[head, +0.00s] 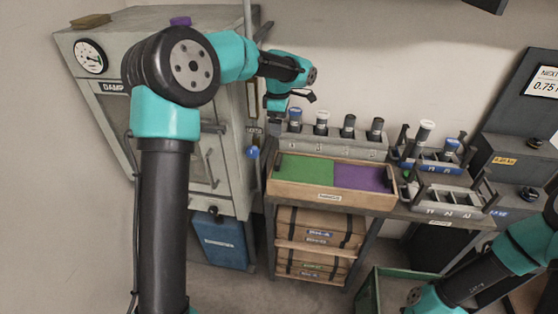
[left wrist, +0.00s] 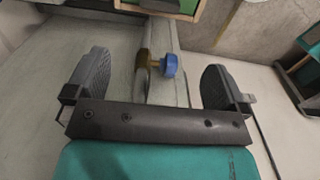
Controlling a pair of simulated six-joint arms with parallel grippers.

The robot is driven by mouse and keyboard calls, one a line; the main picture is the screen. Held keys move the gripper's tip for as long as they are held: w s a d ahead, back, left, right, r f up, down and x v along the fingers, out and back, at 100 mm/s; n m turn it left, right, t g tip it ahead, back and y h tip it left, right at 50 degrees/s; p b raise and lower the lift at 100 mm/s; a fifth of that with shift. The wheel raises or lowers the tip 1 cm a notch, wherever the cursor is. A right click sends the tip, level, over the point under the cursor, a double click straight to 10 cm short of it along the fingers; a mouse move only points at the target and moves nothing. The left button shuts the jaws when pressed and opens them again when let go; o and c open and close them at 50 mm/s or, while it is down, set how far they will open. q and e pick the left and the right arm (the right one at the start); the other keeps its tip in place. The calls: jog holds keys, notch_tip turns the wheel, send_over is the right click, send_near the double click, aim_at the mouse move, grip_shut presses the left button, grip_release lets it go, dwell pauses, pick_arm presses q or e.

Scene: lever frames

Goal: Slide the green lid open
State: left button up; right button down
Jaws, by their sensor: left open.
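The green lid (head: 305,170) lies flat in the left half of a shallow wooden box (head: 330,196) on the bench. A purple panel (head: 363,177) fills the right half, edge to edge with it. My left gripper (head: 277,115) is above and left of the box, apart from the lid. In the left wrist view its two fingers (left wrist: 155,80) are spread wide with nothing held. A green surface with a wooden edge (left wrist: 187,8) shows at the top of that view, probably the box and lid. My right arm enters at lower right; its gripper is not clearly visible.
A blue knob (head: 253,153) on a brass fitting is on the cabinet's (head: 205,130) side; it also shows between the fingers (left wrist: 169,65). Several capped vials (head: 321,123) stand in a rack behind the box. More racks (head: 440,190) stand to the right.

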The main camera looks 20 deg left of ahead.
aim_at(279, 159)
pick_arm(q)
notch_tip(279, 159, down, 17)
jog(key=shift+r, duration=0.1)
dwell(0.5)
jog(key=shift+c, duration=0.4)
jog(key=c, duration=1.2)
jog(key=shift+d, duration=0.1)
